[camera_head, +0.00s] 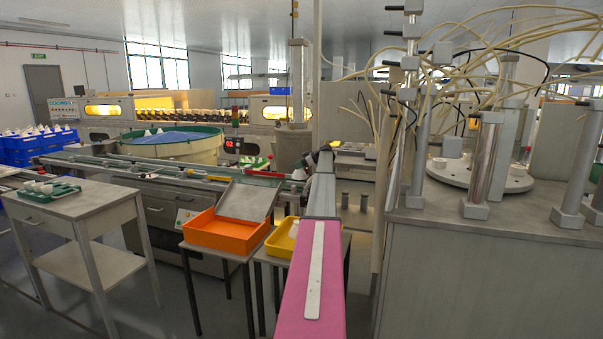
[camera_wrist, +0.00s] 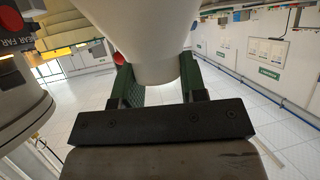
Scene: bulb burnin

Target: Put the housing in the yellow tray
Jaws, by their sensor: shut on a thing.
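The housing (camera_wrist: 145,40) is a white, smooth, tapering piece that fills the top middle of the wrist view. My gripper (camera_wrist: 157,82) is shut on its narrower end, with a green-padded finger on each side. In the head view my arm reaches forward over the tables, and its far end blocks part of the scene. A small white shape at that end (camera_head: 299,174) looks like the held housing, above table height. The yellow tray (camera_head: 279,243) stands on a small table left of my arm, partly hidden by it. A pale item shows inside the tray.
An orange tray (camera_head: 228,234) stands left of the yellow one, with a grey tilted panel (camera_head: 246,199) behind. A conveyor (camera_head: 165,172) runs beyond. A side table (camera_head: 75,207) with a green tray is at left. A machine cabinet (camera_head: 490,260) with tubes stands close on the right.

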